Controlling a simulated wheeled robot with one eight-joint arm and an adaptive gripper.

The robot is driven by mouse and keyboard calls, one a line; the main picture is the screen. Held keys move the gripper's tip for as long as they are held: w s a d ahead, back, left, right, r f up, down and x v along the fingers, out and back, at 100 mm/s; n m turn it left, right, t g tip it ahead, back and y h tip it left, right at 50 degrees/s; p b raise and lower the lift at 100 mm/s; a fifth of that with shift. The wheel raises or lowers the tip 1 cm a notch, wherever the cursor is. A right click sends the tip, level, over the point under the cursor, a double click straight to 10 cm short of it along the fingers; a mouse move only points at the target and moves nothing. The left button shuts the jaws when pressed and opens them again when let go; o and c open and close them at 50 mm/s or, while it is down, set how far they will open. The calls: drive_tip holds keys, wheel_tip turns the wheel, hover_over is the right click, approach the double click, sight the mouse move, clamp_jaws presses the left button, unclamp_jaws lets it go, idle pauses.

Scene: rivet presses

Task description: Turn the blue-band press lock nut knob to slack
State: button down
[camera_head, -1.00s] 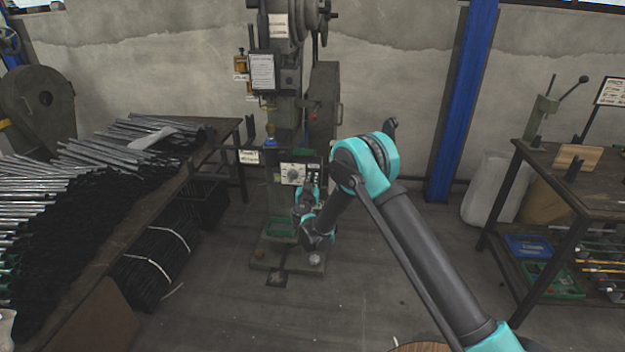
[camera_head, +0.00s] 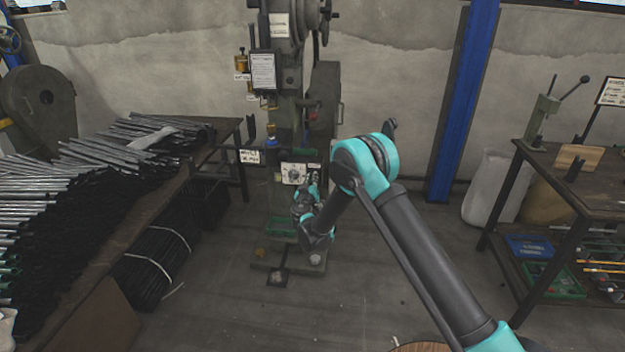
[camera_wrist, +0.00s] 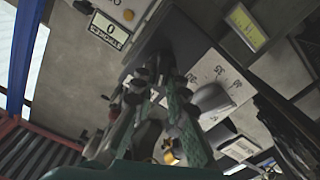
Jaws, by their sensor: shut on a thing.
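The press with the blue band (camera_head: 270,142) stands against the back wall, upright. A white scale plate (camera_head: 293,173) is on its front, and my wrist is close in front of it. In the wrist view the scale plate (camera_wrist: 232,72) carries numbers and a grey pointer knob (camera_wrist: 210,98) to the right of my fingers. My gripper (camera_wrist: 158,82) has green-lined fingers that are shut on the lock nut knob, a dark part at the press front. The fingers hide most of this knob, and its turn position cannot be read.
A bench with metal rods (camera_head: 120,150) stands left of the press. A blue post (camera_head: 462,100) and a dark workbench (camera_head: 550,175) with trays are at the right. The floor (camera_head: 350,280) in front is mostly clear. A counter label (camera_wrist: 110,30) shows in the wrist view.

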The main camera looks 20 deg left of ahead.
drive_tip(key=n, duration=0.8)
drive_tip(key=f+n, duration=0.1)
drive_tip(key=n, duration=0.3)
drive_tip(key=shift+s+a, duration=0.2)
drive_tip(key=shift+a, duration=0.15)
drive_tip(key=shift+n, duration=0.3)
drive_tip(key=c, duration=1.5)
unclamp_jaws()
drive_tip(key=shift+c, duration=0.2)
drive_tip(key=v, duration=1.2)
